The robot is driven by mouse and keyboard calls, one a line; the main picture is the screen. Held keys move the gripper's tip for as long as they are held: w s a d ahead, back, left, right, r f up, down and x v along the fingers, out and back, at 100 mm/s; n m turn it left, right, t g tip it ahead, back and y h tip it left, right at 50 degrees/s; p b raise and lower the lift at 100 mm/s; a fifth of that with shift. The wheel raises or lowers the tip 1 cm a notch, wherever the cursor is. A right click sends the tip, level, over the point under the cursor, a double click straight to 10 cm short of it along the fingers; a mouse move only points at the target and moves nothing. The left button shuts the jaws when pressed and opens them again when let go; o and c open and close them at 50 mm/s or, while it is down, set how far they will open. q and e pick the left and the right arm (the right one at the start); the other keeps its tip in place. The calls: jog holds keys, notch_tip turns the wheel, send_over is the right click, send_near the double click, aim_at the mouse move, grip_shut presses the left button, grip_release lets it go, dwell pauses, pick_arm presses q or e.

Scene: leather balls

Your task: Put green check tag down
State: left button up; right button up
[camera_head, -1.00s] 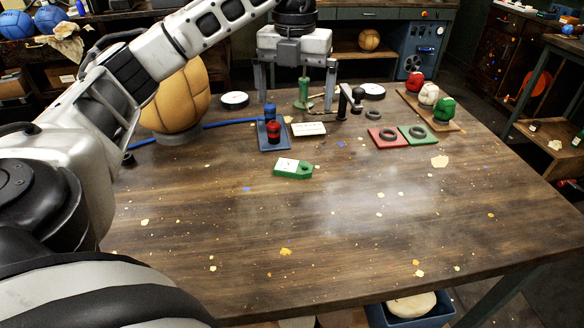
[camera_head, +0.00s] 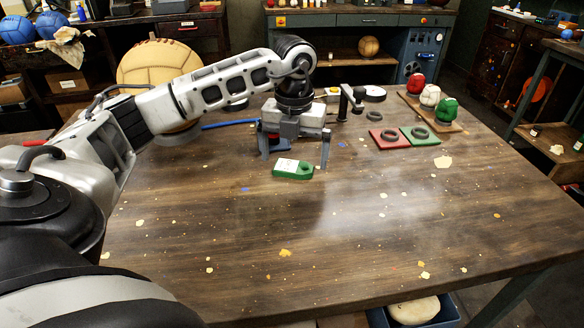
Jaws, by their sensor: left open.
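The green check tag (camera_head: 305,170) lies flat on the wooden table, with a white label on its left part and a hole near its right end. My left gripper (camera_head: 295,160) points down just behind and above the tag. Its two fingers are spread wide, one toward each end of the tag, with nothing seen between them. I cannot tell whether a finger touches the tag. My right gripper is out of view.
A red pad (camera_head: 389,139) and a green pad (camera_head: 420,136), each with a dark ring, lie to the right. Red, white and green balls sit on a board (camera_head: 452,124). A large tan ball (camera_head: 150,62) stands at the back left.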

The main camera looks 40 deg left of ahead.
pick_arm(q)
notch_tip(320, 180, down, 2)
jog(key=shift+c, duration=0.3)
jog(key=c, duration=1.1)
jog(key=shift+o, duration=0.2)
jog(key=shift+r, duration=0.1)
